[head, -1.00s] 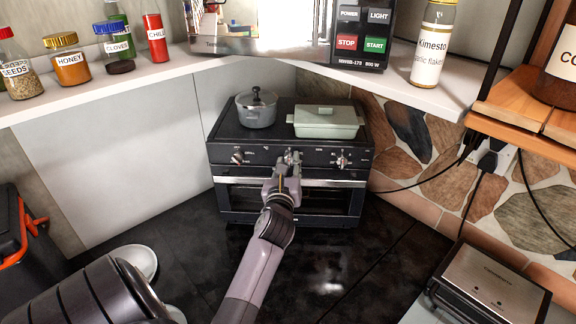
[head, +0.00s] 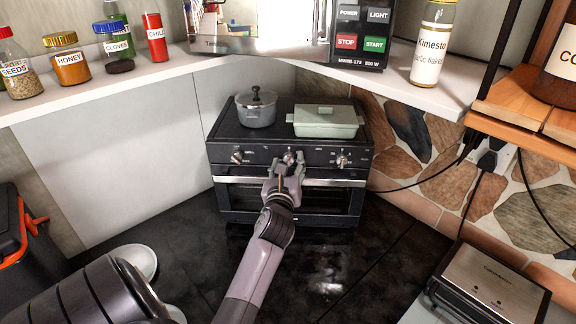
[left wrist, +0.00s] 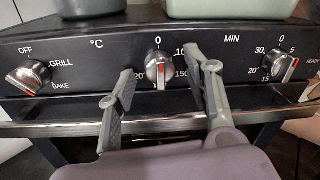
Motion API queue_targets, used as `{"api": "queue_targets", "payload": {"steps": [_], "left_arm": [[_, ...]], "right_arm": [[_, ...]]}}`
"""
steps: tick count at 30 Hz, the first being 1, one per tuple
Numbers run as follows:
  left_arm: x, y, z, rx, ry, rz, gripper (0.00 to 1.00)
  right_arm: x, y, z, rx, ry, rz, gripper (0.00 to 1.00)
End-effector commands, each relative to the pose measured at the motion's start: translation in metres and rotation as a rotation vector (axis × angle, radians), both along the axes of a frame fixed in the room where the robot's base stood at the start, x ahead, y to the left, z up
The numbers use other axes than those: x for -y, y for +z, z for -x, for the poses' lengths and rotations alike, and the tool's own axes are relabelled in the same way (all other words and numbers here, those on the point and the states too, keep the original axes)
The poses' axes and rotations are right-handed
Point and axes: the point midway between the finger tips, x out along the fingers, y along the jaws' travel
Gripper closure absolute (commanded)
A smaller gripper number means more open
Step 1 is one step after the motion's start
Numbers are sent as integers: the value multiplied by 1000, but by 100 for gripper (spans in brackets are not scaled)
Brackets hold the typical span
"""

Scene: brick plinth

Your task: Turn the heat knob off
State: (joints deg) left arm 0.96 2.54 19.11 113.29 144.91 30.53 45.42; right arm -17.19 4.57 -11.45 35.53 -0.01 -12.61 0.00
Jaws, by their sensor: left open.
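The small black oven (head: 260,205) stands in the corner with a row of three knobs on its front panel. In the left wrist view my left gripper (left wrist: 165,82) is open, one finger to each side of the knob, with a gap showing on both sides. The grill knob (left wrist: 30,77) is to its left and the minute knob (left wrist: 279,67) to its right.
A grey lidded pot (head: 257,110) and a green lidded dish (head: 326,122) stand on the oven top. A steel handle bar (left wrist: 60,128) runs below the knobs. A shelf edge (head: 170,68) with jars and a microwave (head: 270,30) overhangs behind. Dark floor lies in front.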

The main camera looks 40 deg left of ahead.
Motion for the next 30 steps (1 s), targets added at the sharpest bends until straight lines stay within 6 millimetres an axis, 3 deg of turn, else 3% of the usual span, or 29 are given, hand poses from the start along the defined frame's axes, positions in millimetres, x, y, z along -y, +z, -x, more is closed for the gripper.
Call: {"api": "queue_targets", "payload": {"steps": [8,21,30], "left_arm": [[11,0,15,0,-1,-1,54],[62,-1,84,-1,0,2,54],[71,0,97,0,0,0,54]], "right_arm": [[0,0,0,0,0,0,60],[0,0,0,0,0,0,60],[0,0,0,0,0,0,60]]}}
